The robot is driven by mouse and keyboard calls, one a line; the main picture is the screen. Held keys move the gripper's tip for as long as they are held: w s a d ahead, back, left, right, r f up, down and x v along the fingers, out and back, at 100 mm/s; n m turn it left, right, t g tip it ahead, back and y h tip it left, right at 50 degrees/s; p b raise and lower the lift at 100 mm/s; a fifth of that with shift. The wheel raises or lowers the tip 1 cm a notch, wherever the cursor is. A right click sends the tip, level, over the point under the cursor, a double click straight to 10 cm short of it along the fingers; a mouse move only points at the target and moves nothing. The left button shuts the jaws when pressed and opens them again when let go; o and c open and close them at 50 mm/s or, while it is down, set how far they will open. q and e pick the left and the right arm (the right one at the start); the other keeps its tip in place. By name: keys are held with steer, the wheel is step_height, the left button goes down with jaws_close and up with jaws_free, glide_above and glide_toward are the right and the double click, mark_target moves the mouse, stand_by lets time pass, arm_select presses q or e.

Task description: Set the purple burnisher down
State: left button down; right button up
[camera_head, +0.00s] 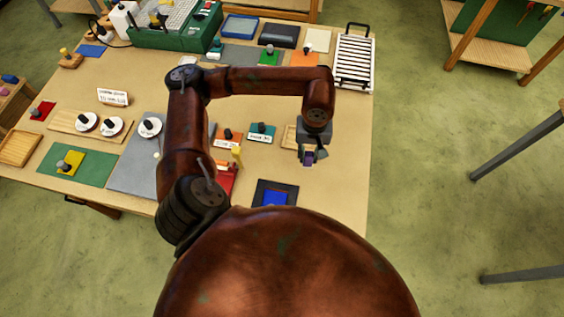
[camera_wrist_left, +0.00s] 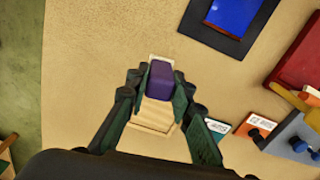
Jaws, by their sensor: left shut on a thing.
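The purple burnisher (camera_wrist_left: 161,78) is a small purple block, held between the fingers of my left gripper (camera_wrist_left: 160,92). In the head view the purple burnisher (camera_head: 308,158) shows just below my left gripper (camera_head: 308,152), near the right side of the table. A light wooden board or tray (camera_wrist_left: 152,114) lies under the gripper in the wrist view. Its edge also shows beside the gripper in the head view (camera_head: 289,138). I cannot tell whether the burnisher touches the wood. My right gripper is not in view.
A dark frame with a blue centre (camera_head: 275,197) lies near the front edge. Teal (camera_head: 262,133) and orange (camera_head: 228,136) blocks with labels lie left of the gripper. A white slatted rack (camera_head: 354,62) is at the back right. Bare tabletop (camera_head: 345,130) lies right of the gripper.

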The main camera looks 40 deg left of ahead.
arm_select(q)
steer(key=s+a+r+n+p, duration=0.3)
steer(key=s+n, duration=0.5)
steer(key=n, duration=0.9)
steer(key=s+a+r+n+p, duration=0.2)
steer(key=s+a+n, duration=0.45)
steer(key=n, duration=1.05)
steer(key=w+f+p, duration=0.1)
steer(key=w+f, duration=0.3)
steer(key=w+f+p, duration=0.1)
steer(key=w+f, duration=0.3)
steer(key=w+f+p, duration=0.1)
steer(key=w+f, duration=0.2)
steer(key=w, duration=0.1)
steer(key=shift+w+d+f+p, duration=0.25)
steer(key=shift+w+f+p, duration=0.05)
steer(key=shift+f+p, duration=0.1)
steer(key=shift+f, duration=0.35)
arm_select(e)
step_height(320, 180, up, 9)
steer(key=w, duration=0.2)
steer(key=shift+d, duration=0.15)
arm_select(q)
steer(key=shift+f, duration=0.1)
